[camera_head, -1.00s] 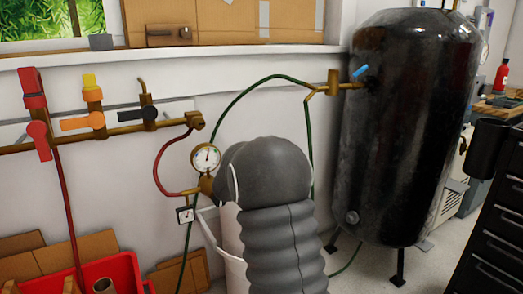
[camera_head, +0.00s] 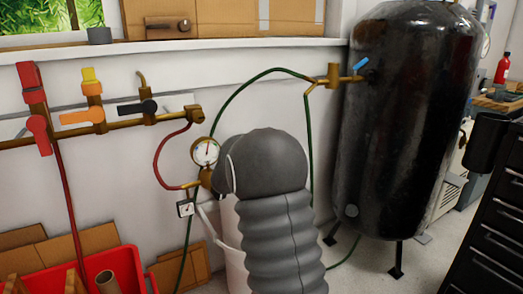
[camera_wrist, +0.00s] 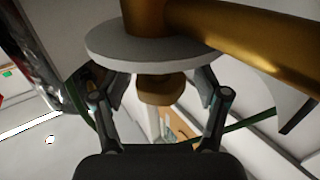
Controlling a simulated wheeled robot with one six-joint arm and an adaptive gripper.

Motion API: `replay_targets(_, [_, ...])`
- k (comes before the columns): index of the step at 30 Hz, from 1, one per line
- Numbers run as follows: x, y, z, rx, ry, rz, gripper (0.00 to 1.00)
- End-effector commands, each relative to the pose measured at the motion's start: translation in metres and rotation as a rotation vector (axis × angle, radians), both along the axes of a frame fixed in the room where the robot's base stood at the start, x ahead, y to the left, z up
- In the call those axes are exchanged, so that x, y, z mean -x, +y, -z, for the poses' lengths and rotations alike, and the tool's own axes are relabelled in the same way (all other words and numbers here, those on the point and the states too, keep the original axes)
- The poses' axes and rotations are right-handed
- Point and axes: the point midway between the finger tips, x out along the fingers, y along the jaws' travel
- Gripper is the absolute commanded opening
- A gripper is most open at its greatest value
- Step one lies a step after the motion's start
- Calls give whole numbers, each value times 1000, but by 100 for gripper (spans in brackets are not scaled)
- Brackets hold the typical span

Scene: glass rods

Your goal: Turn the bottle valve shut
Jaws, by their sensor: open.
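In the head view a pale bottle (camera_head: 236,262) stands by the wall, largely hidden behind my grey arm. Brass fittings with a round white gauge (camera_head: 205,152) and a smaller square gauge (camera_head: 186,208) show beside its top. In the wrist view, my gripper (camera_wrist: 160,93) is open, one finger on each side of a brass knob-like part (camera_wrist: 160,89). A pale round disc (camera_wrist: 140,47) and a thick brass pipe (camera_wrist: 245,33) lie just beyond. I cannot tell whether the fingers touch the brass part. In the head view my arm hides the gripper and the bottle valve.
A black tank (camera_head: 405,130) stands at right. A brass pipe with lever valves (camera_head: 95,117) runs along the left wall. A red hose (camera_head: 160,160) and a green hose (camera_head: 235,103) loop near the bottle. A red bin (camera_head: 45,283) is at lower left, a black drawer cabinet (camera_head: 490,230) at right.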

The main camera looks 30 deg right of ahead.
Motion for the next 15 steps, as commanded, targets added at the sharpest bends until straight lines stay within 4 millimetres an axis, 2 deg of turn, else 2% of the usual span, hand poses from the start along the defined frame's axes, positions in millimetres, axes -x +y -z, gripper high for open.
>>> replay_targets(5, [8, 14, -1, 0, 0, -3, 74])
replay_targets(15, [44, 69, -1, -1, -1, -4, 74])
